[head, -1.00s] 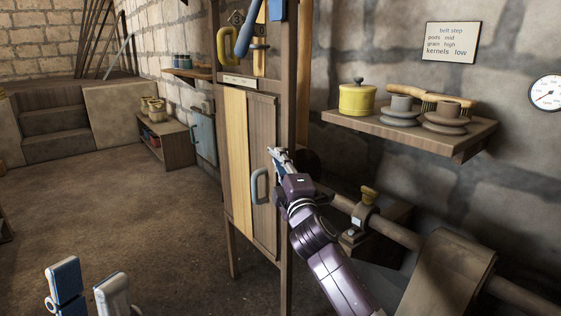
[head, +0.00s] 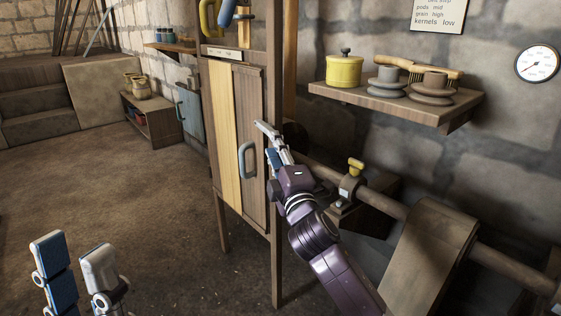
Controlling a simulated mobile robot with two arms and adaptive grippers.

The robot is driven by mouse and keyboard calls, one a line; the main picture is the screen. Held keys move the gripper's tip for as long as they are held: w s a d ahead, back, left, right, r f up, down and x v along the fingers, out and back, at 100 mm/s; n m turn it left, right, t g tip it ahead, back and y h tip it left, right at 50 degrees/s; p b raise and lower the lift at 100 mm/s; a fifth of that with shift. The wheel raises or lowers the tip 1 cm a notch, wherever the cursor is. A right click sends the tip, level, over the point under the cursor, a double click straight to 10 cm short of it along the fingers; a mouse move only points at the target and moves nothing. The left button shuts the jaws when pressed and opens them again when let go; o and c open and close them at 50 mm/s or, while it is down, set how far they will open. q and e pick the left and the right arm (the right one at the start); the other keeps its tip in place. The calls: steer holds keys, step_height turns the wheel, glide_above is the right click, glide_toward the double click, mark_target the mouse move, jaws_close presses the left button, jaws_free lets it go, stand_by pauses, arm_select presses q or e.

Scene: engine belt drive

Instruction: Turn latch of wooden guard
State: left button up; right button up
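The wooden guard (head: 223,110) is an upright panel of a light plank and a darker plank, with a grey-blue handle (head: 247,160) on its front. It stands in a dark wooden frame and looks closed. My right gripper (head: 263,138) is at the guard's right edge, just above and right of the handle. Its fingers point up and left; whether they touch anything is unclear. I cannot make out a separate latch; the gripper may cover it. My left gripper (head: 74,256) is low at the left, away from the guard, with its fingers apart and empty.
A wall shelf (head: 400,103) with a yellow pot (head: 344,71) and dark dishes is right of the guard. Open floor (head: 130,185) lies left of the guard.

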steer(key=shift+v, duration=2.75)
